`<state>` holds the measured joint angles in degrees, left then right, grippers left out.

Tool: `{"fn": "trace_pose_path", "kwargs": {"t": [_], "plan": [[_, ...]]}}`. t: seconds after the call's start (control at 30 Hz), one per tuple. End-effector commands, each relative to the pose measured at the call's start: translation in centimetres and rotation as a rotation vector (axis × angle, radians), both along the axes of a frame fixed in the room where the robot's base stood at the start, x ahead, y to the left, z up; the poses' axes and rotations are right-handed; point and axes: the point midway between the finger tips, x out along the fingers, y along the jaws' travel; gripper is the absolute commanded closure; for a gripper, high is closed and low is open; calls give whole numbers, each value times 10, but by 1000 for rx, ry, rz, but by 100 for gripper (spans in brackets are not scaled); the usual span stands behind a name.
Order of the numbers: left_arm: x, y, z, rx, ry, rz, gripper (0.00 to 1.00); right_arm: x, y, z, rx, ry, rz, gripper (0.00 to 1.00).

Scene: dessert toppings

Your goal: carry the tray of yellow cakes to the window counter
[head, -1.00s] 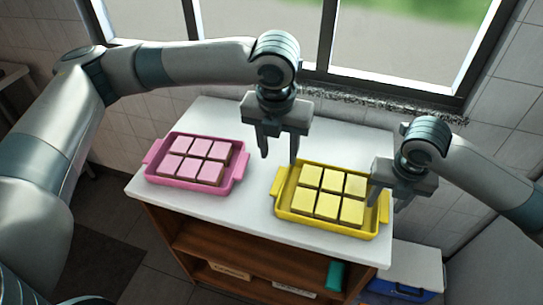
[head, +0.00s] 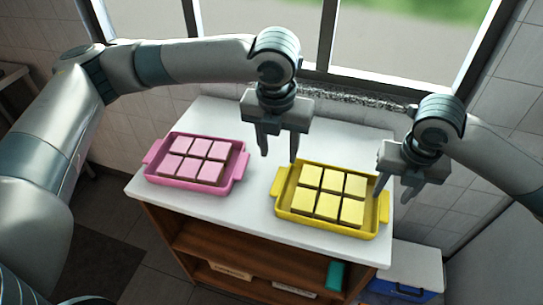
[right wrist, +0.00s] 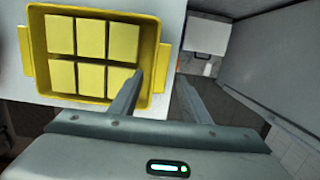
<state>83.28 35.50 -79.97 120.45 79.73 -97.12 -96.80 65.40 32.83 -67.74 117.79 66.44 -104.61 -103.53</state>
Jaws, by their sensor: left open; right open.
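A yellow tray (head: 349,231) with a handle at each end holds several square yellow cakes (head: 329,194). It sits on a white counter top below a window, at the right. My left gripper (head: 278,156) is open and empty, pointing down above the tray's left end. My right gripper (head: 392,193) is open and empty at the tray's right end. In the right wrist view, the right gripper's (right wrist: 160,95) left finger overlaps the right end of the yellow tray (right wrist: 150,55); the other finger is over the gap beyond the counter.
A pink tray (head: 207,187) with several pink cakes stands to the left on the same white counter top (head: 220,228). A wooden shelf unit (head: 215,250) is under it. A blue box (head: 400,291) stands lower right. The window is behind.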

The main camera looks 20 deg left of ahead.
Motion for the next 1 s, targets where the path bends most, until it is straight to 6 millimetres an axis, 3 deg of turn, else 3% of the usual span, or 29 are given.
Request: {"fn": "trace_pose_path", "kwargs": {"t": [0.2,0.4,1.0], "plan": [[0,0,0,0,0,0,57,-5,0,39,1,-4,2,57],[0,0,0,0,0,0,57,-9,0,61,1,-2,1,57],[0,0,0,0,0,0,57,-10,0,67,0,0,1,57]]}}
